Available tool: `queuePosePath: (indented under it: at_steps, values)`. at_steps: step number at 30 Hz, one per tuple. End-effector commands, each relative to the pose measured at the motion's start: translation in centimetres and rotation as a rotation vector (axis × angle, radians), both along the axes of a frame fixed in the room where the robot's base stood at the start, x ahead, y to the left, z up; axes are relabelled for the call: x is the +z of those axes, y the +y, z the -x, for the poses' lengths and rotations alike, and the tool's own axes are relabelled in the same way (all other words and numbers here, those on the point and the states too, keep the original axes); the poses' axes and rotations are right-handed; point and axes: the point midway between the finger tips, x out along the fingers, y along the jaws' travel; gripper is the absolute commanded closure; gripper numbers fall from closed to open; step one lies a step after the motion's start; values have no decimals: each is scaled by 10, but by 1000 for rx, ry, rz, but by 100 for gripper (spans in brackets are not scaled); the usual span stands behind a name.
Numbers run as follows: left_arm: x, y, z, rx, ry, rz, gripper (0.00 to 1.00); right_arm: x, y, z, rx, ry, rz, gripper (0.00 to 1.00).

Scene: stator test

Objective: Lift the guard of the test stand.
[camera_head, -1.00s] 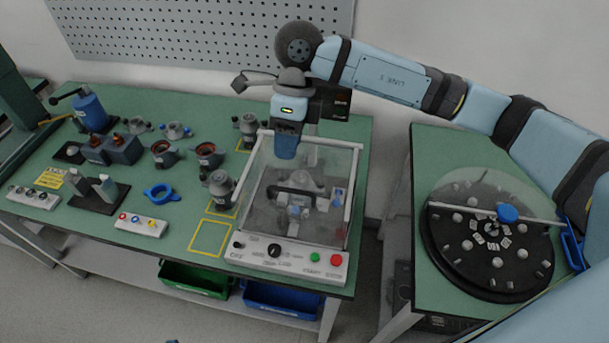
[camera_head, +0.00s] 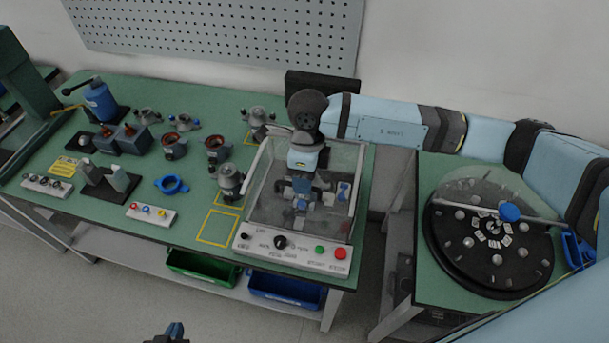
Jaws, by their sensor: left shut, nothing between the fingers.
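The test stand (camera_head: 262,240) is on the green bench, with a white front panel carrying a black knob and green and red buttons. Its clear guard (camera_head: 336,215) is down over the stand's inside. My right gripper (camera_head: 301,195) comes from the right and points down over the middle of the guard, hiding much of the guard's dark handle. Whether it touches the handle, and whether its fingers are open, I cannot tell. My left gripper (camera_head: 174,331) only shows its tip at the bottom edge, shut and empty, far in front of the bench.
Motor parts, a blue ring (camera_head: 171,185) and a small button box (camera_head: 151,214) lie left of the stand. A second table on the right holds a round dark turntable (camera_head: 470,262) under a clear cover. Green (camera_head: 203,267) and blue (camera_head: 287,289) bins sit below the bench.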

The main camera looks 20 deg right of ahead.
Motion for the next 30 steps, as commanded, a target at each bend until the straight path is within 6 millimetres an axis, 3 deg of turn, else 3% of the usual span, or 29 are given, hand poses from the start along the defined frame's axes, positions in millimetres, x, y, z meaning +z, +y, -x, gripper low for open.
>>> queuePosePath:
  at_steps: [11,16,17,30]
  values:
    - [1,0,0,2,1,1,100,-7,1,1,0,-1,0,62]
    - [1,-2,1,0,3,3,100,-6,1,1,0,-1,0,99]
    - [1,-2,1,0,3,3,100,-6,1,1,0,-1,0,100]
    - [-1,-3,1,-1,2,5,100,3,-2,-2,0,-3,1,100]
